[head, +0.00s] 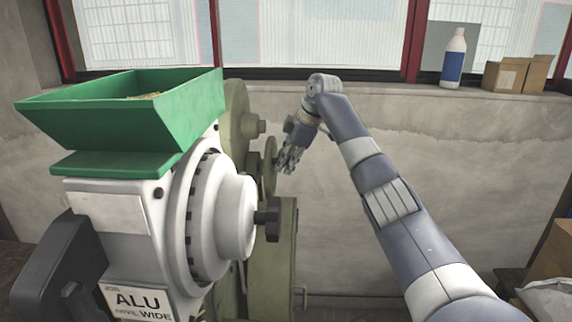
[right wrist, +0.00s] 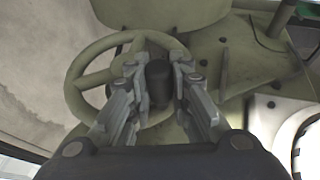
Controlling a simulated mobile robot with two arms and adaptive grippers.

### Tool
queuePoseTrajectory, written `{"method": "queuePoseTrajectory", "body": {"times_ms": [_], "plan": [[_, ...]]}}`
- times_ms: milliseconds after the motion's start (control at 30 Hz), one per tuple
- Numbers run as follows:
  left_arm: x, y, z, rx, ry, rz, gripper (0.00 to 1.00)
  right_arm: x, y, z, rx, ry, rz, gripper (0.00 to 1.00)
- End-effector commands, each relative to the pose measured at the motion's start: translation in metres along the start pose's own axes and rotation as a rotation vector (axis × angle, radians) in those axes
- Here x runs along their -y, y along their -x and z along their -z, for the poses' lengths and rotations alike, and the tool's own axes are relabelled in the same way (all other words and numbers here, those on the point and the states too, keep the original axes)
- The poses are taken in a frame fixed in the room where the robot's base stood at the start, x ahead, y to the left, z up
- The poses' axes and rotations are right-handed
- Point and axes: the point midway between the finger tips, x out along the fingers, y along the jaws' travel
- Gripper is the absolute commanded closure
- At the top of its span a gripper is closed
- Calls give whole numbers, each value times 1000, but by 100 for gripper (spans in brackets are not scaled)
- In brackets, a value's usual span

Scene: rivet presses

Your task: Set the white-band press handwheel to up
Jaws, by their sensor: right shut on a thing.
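The olive-green press (head: 272,262) stands behind the white machine, and its handwheel (head: 269,166) shows nearly edge-on in the head view. In the right wrist view the handwheel (right wrist: 76,75) is a spoked olive ring with a dark knob (right wrist: 158,72) on its rim. My right gripper (head: 287,160) is at the wheel in the head view. In the right wrist view its two fingers (right wrist: 158,92) lie on either side of the dark knob, shut on it. No white band can be made out on the visible part of the press. My left gripper is not in view.
A white bottle (head: 454,60) and cardboard boxes (head: 505,76) stand on the windowsill. Bare wall lies behind my right arm.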

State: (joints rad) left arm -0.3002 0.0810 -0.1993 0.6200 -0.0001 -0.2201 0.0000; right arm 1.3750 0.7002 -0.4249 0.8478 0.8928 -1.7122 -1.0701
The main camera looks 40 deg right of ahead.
Motion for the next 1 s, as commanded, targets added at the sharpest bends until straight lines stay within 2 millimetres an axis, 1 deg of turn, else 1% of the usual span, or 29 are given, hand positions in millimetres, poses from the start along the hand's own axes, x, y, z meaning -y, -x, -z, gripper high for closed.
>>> {"method": "queuePoseTrajectory", "body": {"times_ms": [133, 400, 900, 933, 1000], "plan": [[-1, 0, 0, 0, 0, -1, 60, -1, 4, 2, -2, -17, 35, 100], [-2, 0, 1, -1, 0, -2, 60, -1, 6, 2, 0, -32, 72, 100], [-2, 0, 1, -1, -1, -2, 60, -1, 6, 2, 1, -35, 79, 100], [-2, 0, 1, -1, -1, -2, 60, -1, 6, 2, 1, -35, 79, 75], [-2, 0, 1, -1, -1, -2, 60, -1, 6, 2, 1, -35, 79, 60]]}}
